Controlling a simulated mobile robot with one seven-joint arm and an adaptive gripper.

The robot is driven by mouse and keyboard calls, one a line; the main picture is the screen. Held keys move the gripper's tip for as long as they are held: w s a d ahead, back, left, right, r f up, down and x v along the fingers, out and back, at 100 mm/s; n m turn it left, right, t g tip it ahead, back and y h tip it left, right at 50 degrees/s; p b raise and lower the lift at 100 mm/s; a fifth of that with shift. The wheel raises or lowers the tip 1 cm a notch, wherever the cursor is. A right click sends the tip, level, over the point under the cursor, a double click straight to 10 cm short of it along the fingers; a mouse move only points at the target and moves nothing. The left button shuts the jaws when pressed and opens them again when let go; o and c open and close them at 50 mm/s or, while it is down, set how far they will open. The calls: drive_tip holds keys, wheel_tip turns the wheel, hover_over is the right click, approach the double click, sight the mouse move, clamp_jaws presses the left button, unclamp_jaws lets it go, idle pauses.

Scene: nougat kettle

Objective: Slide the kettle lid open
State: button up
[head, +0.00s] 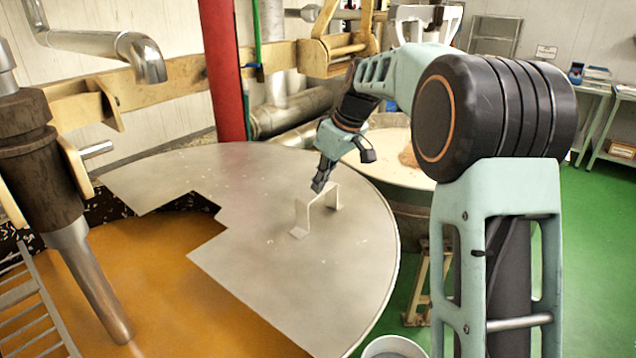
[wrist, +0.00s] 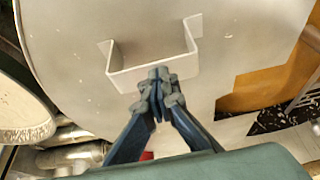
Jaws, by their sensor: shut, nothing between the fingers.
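The kettle lid (head: 290,255) is a flat, round grey metal plate with a stepped cut-out on its left side. It also fills much of the wrist view (wrist: 90,30). A bent metal strap handle (head: 303,218) stands on the lid; it shows as a U shape in the wrist view (wrist: 130,78). My gripper (head: 319,186) is shut and empty, with its fingertips at the handle. In the wrist view the fingertips (wrist: 160,78) overlap the handle's bar; I cannot tell whether they touch it. Orange-brown contents of the kettle (head: 170,270) show through the opening.
A dark stirrer with a metal shaft (head: 85,280) stands in the kettle at the left. A red post (head: 222,70) rises behind the lid. A second round vessel (head: 395,160) stands behind at the right. Green floor (head: 590,260) is open at the right.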

drive_tip(key=o, duration=1.2)
drive_tip(key=shift+w+d+f, duration=0.1)
drive_tip(key=shift+d+f, duration=0.05)
drive_tip(key=shift+f, duration=0.25)
drive_tip(key=o, duration=1.5)
drive_tip(key=shift+r, duration=0.25)
drive_tip(key=shift+o, duration=0.2)
drive_tip(key=v, duration=1.2)
drive_tip(key=shift+w, duration=0.1)
